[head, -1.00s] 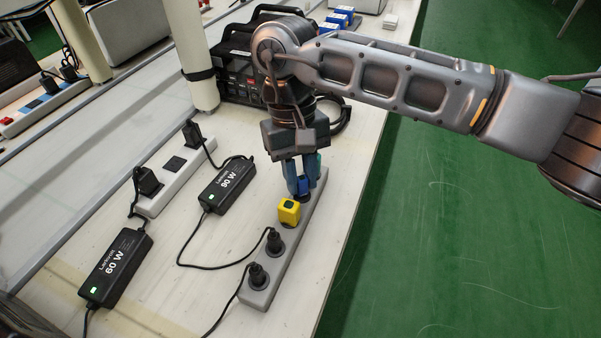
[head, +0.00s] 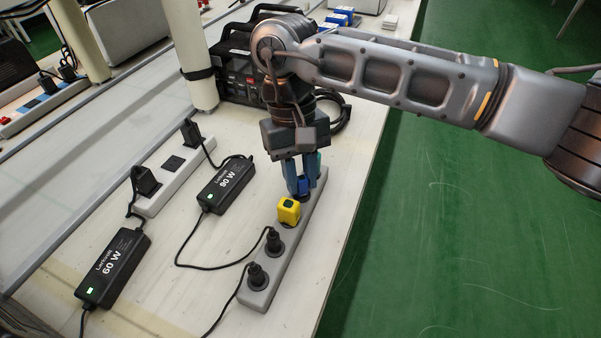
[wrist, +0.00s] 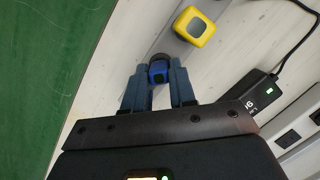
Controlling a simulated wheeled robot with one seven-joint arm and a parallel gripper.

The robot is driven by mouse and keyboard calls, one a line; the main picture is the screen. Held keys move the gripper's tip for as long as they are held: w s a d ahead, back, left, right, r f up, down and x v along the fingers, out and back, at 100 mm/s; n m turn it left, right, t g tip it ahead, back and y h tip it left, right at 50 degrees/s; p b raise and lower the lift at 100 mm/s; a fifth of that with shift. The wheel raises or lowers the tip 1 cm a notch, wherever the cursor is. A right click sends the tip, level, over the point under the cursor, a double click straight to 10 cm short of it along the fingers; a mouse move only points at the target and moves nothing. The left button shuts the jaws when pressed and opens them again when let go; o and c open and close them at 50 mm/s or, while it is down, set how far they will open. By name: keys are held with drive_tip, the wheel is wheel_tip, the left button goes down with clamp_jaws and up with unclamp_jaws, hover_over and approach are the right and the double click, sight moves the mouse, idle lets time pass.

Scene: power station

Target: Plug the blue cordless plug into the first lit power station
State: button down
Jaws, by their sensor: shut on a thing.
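The blue cordless plug (head: 303,183) is between the two blue-grey fingers of my gripper (head: 304,179), which is shut on it. The plug also shows in the wrist view (wrist: 159,73), with a dark round rim peeking out beyond it. The plug is low at the long grey power strip (head: 262,291), in line with its sockets. I cannot tell how deep it sits. A yellow cordless plug (head: 288,210) is just in front of it on the same strip, clear of my fingers; it also shows in the wrist view (wrist: 195,27).
Two black plugs fill the strip's near sockets. Black adapters marked 60 W (head: 112,267) and 90 W (head: 227,185) show green lights. A white strip (head: 183,172) with black plugs lies left. A black case (head: 236,85) stands behind. Green floor lies right of the table edge.

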drive_tip(key=shift+f, duration=0.1)
drive_tip(key=c, duration=0.8)
unclamp_jaws()
drive_tip(key=shift+c, duration=0.2)
